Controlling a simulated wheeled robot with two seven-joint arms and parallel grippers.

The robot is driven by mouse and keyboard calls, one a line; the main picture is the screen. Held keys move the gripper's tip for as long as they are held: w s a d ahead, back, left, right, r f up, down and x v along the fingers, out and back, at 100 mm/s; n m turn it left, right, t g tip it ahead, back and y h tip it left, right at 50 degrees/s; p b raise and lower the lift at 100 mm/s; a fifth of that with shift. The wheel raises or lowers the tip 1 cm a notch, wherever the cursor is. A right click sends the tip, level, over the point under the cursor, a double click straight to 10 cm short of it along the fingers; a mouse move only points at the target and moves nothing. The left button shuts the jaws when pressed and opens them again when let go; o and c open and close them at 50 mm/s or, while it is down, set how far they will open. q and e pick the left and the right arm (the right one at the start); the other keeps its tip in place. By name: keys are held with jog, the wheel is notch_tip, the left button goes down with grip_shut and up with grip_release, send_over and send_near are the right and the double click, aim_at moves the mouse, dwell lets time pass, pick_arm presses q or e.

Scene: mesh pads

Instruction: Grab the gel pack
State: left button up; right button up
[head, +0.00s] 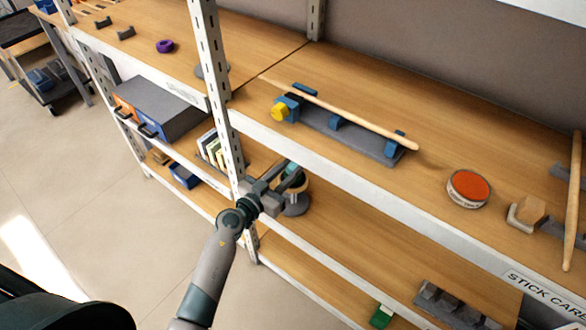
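I cannot pick out a gel pack with certainty. A round tin (469,188) with an orange-red top and small, unreadable print on its side sits on the upper shelf at the right. My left gripper (290,178) is at the front of the shelves, beside the white upright and below the upper shelf's edge. It overlaps a round grey-based item (295,203) on the middle shelf in the picture; I cannot tell whether they touch. Its fingers are too small to show whether they are open or shut. My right gripper is out of view.
A grey rack (350,136) with blue holders bears a wooden stick (340,112) on the upper shelf (430,205). A wooden block (531,209) and another stick (574,200) are at the right. The slotted upright (214,80) stands close to my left arm.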

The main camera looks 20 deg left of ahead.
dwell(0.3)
pick_arm(q)
jog(key=shift+r+p, duration=0.35)
jog(key=shift+r, duration=0.15)
jog(key=shift+r+p, duration=0.5)
jog(key=shift+r, duration=0.2)
notch_tip(320, 180, up, 3)
jog(key=shift+r+p, duration=0.1)
jog(key=shift+p, duration=0.9)
notch_tip(320, 180, up, 4)
jog(key=shift+r+p, duration=0.2)
jog(key=shift+p, duration=0.8)
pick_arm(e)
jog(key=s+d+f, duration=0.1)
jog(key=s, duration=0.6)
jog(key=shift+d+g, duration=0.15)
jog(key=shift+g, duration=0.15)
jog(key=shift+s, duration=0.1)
